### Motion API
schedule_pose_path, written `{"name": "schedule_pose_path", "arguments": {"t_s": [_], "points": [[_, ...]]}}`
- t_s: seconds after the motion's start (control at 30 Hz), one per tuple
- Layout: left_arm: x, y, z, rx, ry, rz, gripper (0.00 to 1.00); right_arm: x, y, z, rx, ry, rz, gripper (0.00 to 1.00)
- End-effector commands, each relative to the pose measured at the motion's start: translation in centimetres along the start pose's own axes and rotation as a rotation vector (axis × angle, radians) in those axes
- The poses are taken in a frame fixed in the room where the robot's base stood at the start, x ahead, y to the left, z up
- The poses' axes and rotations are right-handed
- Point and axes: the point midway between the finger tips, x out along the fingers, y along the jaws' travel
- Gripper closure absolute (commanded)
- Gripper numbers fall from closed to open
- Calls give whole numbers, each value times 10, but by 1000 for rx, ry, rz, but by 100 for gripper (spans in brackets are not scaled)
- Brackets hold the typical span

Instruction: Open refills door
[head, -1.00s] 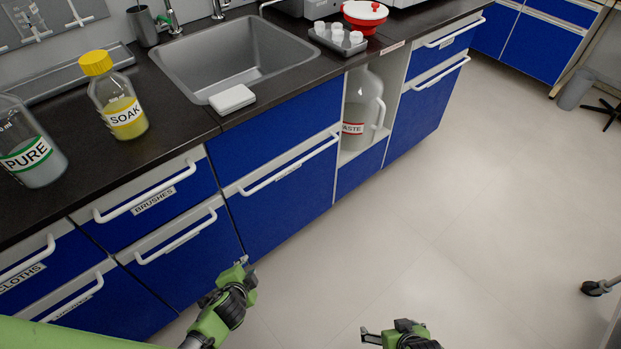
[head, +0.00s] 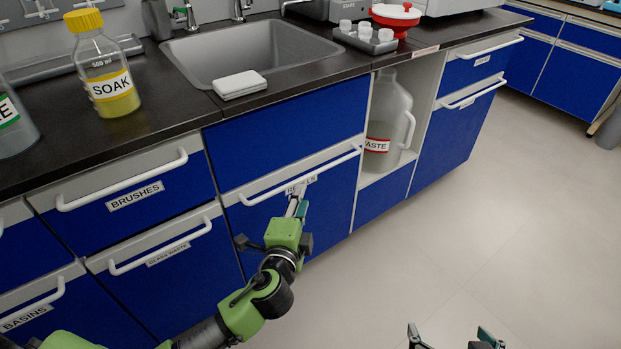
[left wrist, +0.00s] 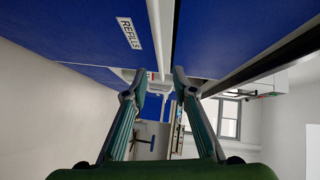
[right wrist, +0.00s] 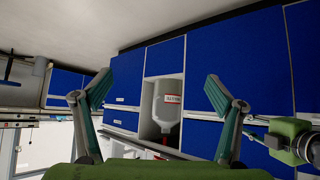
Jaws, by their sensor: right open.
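The refills door (head: 310,215) is a blue panel below the sink, closed, with a long white bar handle (head: 265,195) along its top. Its REFILLS label (head: 301,185) is partly covered by my left gripper, and also shows in the left wrist view (left wrist: 131,33). My left gripper (head: 298,205) is in front of the door, near the handle's middle and the label. In the left wrist view its fingers are apart, with a white bar ending visually near the gap; I cannot tell whether they touch it. My right gripper (head: 450,333) is open and empty over the floor.
The BRUSHES drawer (head: 130,190) and glass waste drawer (head: 165,255) are to the left. A waste bottle (head: 388,120) stands in an open niche to the right. A SOAK bottle (head: 105,75) stands on the counter. The floor (head: 500,230) at right is clear.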

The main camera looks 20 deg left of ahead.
Motion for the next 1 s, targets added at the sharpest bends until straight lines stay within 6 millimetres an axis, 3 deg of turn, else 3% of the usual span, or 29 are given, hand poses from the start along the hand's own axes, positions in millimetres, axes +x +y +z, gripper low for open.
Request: {"name": "schedule_pose_path", "arguments": {"t_s": [0.2, 0.5, 0.7, 1.0], "points": [[46, 2, 0, 1, -1, -2, 74, 5, -6, -44, -2, 195, -12, 13], [93, 2, 0, 0, -1, 0, 74, -5, -13, -102, -2, 452, -27, 13], [107, 2, 0, -1, 1, 2, 74, -13, -16, -121, -2, 543, -33, 13], [110, 1, 0, -1, 1, 2, 74, -16, -16, -126, -1, 566, -34, 13]]}}
